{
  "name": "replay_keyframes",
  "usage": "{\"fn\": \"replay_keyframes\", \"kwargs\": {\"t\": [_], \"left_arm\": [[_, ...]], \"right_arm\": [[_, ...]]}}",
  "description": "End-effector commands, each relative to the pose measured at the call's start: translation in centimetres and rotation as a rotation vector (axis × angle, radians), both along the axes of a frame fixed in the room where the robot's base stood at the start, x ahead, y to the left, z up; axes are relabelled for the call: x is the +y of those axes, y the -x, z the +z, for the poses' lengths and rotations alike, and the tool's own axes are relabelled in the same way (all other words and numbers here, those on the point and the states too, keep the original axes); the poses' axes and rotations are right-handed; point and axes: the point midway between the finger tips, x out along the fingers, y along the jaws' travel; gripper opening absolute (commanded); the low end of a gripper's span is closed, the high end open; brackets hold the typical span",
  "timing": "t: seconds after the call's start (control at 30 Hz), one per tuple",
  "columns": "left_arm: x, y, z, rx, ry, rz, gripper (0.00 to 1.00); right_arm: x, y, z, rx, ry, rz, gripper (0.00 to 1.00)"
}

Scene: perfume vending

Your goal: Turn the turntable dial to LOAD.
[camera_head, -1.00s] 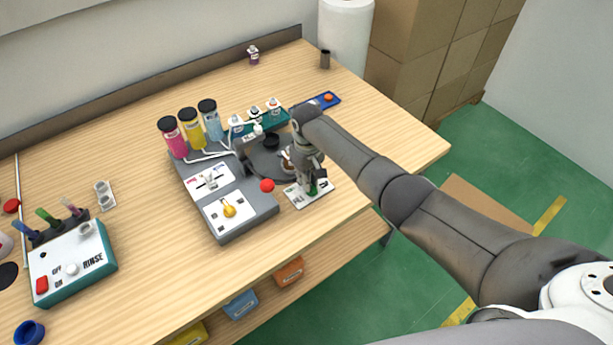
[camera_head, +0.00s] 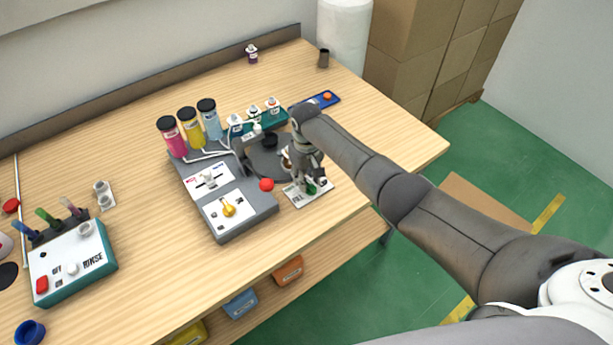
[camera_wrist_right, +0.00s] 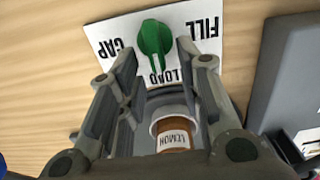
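The green dial (camera_wrist_right: 153,38) sits on a white plate (camera_wrist_right: 128,22) lettered FILL, CAP and LOAD. In the right wrist view its narrow end extends toward the LOAD lettering. In the head view the dial (camera_head: 312,187) shows just beside my right gripper (camera_head: 307,182). My right gripper (camera_wrist_right: 157,50) is open, its fingertips on either side of the dial with small gaps; contact cannot be told. A brown bottle labelled LEMON (camera_wrist_right: 174,135) shows between the fingers, beyond them. The dark round turntable (camera_head: 262,163) is partly hidden by my gripper. My left gripper is out of view.
The grey dispensing machine (camera_head: 243,226) with a yellow knob (camera_head: 229,209) and red button (camera_head: 266,185) stands left of the dial plate. Bottles in a teal rack (camera_head: 282,119) stand behind. A rinse unit (camera_head: 98,278) is far left.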

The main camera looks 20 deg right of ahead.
Motion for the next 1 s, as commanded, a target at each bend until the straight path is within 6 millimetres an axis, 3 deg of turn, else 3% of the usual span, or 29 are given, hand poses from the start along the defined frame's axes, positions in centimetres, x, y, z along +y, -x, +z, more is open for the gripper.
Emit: {"fn": "replay_keyframes", "kwargs": {"t": [0.27,0.7,1.0], "left_arm": [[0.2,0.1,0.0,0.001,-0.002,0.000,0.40],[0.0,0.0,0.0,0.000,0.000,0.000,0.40],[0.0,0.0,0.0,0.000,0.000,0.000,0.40]], "right_arm": [[0.0,-0.1,1.3,-0.002,-0.001,0.001,0.33],[0.0,-0.1,9.9,-0.003,0.000,0.000,0.33],[0.0,0.0,12.0,0.000,0.000,0.000,0.33]]}}
